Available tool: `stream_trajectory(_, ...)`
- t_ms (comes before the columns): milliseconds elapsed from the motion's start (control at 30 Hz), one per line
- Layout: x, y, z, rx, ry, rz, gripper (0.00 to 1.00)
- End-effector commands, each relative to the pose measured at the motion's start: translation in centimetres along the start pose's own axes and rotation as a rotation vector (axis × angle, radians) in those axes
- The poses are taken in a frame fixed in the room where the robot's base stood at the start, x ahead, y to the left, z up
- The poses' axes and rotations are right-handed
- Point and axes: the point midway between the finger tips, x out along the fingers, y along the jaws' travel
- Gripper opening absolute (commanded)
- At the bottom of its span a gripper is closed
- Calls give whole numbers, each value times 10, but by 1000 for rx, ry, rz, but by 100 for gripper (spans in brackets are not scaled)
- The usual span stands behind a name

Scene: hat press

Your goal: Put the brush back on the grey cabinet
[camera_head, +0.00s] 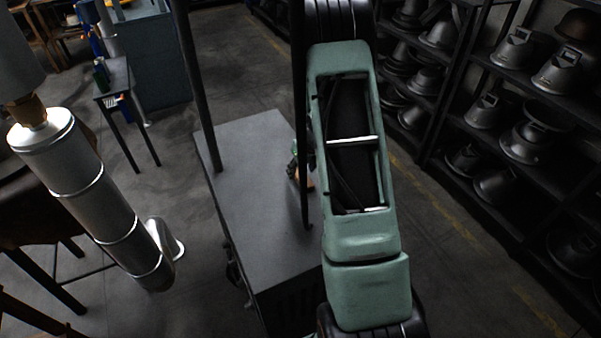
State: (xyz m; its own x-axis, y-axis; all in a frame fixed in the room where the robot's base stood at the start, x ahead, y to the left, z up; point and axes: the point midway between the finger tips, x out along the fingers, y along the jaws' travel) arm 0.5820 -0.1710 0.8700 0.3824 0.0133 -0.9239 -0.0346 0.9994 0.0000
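The grey cabinet (245,175) stands in the middle of the camera_head view, with a broad, mostly bare flat top. My green arm (365,240) reaches across its right side and hides part of it. A small tan-orange piece (307,182) shows at the cabinet's right side, between a dark post and my arm. It may be part of the brush, but too little shows to be sure. A small dark green part is beside it; I cannot tell whether it belongs to my gripper. My gripper's fingers cannot be made out.
Two dark upright posts (196,90) rise at the cabinet. Shelves of metal hat moulds (495,110) line the right. A large silver cylinder (85,190) stands at the left. A small table (118,78) and a blue-grey cabinet (155,60) are at the back left.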

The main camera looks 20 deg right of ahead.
Motion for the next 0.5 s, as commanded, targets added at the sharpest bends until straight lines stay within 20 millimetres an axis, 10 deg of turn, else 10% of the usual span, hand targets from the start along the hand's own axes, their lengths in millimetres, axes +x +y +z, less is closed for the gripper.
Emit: stream_trajectory(500,-82,0,0,0,-1,0,45)
